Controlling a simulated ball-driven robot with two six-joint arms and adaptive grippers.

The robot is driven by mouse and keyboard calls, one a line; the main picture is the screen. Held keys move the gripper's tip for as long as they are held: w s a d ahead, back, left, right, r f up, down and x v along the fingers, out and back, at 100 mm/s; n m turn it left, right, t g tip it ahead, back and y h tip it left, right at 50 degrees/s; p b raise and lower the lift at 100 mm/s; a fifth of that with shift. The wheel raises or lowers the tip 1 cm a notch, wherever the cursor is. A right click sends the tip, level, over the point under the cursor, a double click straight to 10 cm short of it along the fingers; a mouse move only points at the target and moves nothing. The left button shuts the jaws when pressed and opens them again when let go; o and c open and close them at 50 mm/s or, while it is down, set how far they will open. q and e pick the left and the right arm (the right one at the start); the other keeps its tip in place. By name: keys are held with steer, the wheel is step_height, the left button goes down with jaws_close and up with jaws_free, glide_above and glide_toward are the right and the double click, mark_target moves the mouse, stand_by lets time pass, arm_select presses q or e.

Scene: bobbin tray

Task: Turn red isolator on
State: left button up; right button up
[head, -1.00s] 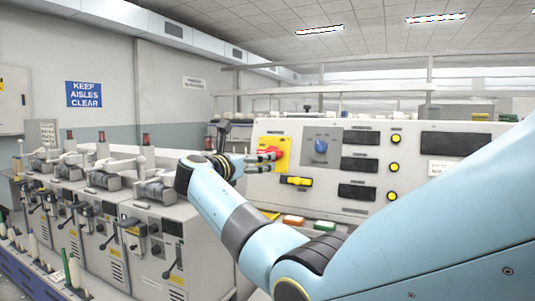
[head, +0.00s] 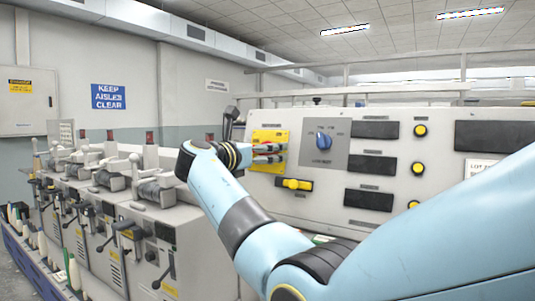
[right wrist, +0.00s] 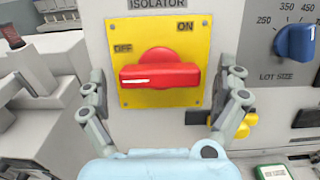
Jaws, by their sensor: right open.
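The red isolator (right wrist: 160,73) is a wide handle on a yellow plate (right wrist: 190,32) marked OFF at upper left and ON at upper right. The handle lies about horizontal, with a white line on its left half. In the head view the yellow plate (head: 270,136) is partly hidden by my right gripper (head: 264,153), which covers much of the handle. In the right wrist view my right gripper (right wrist: 162,84) is open, with one finger to each side of the handle. No contact with the handle is clear. My left gripper is out of view.
A blue lot-size knob (head: 323,140) sits right of the isolator, and a yellow switch (head: 297,184) sits below it. A dark lever (head: 231,115) stands left of the plate. A row of grey machines (head: 150,240) with levers fills the left side.

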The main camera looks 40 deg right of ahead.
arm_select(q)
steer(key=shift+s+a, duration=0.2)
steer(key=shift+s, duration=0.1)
arm_select(e)
steer(key=shift+a+r, duration=0.1)
steer(key=c, duration=1.1)
steer(key=shift+c, duration=0.3)
